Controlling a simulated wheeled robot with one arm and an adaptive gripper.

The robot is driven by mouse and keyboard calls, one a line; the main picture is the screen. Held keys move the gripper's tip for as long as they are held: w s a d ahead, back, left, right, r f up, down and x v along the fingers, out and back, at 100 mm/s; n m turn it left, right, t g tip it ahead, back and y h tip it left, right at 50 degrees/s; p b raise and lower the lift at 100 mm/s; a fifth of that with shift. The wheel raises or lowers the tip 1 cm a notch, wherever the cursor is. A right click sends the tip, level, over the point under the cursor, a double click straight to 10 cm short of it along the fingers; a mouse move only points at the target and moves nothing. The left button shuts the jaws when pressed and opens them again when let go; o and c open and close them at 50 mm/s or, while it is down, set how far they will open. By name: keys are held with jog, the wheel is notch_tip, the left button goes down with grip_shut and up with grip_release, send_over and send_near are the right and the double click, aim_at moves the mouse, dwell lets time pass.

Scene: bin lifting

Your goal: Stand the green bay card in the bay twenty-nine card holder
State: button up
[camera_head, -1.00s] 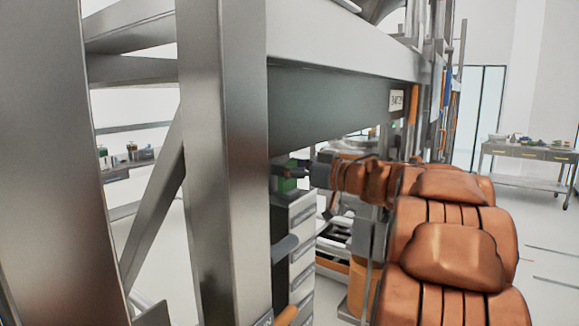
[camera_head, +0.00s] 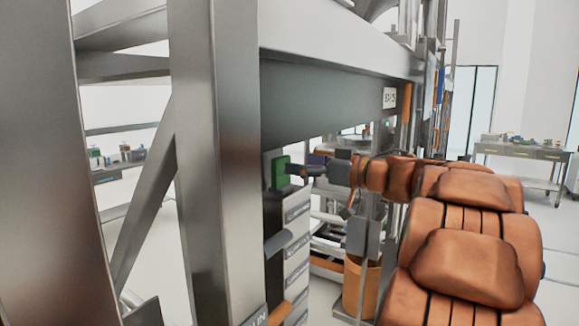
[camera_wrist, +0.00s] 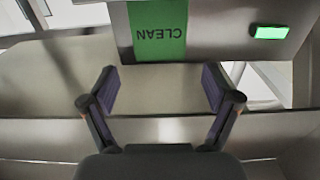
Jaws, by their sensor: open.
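The green bay card (camera_head: 281,172) stands upright against a grey plate at the left end of my arm's reach, beside the grey steel post. In the wrist view the card (camera_wrist: 158,30) shows the word CLEAN upside down, with grey metal on both sides. My gripper (camera_head: 296,171) is just right of the card. Its fingers (camera_wrist: 160,90) are spread apart with nothing between them, and the card is beyond them, clear of both. The holder's lips are too small to make out, so I cannot tell how the card is seated.
A small white bay sign (camera_head: 390,97), its text blurred, is on the dark beam above my arm. A stack of grey drawers (camera_head: 296,240) is below the card. A lit green lamp (camera_wrist: 270,32) sits right of the card. An orange bin (camera_head: 361,285) stands below my arm.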

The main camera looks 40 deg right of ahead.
jog(key=b+v, duration=0.1)
jog(key=v, duration=0.5)
jog(key=shift+s, duration=0.25)
jog(key=shift+d, duration=0.15)
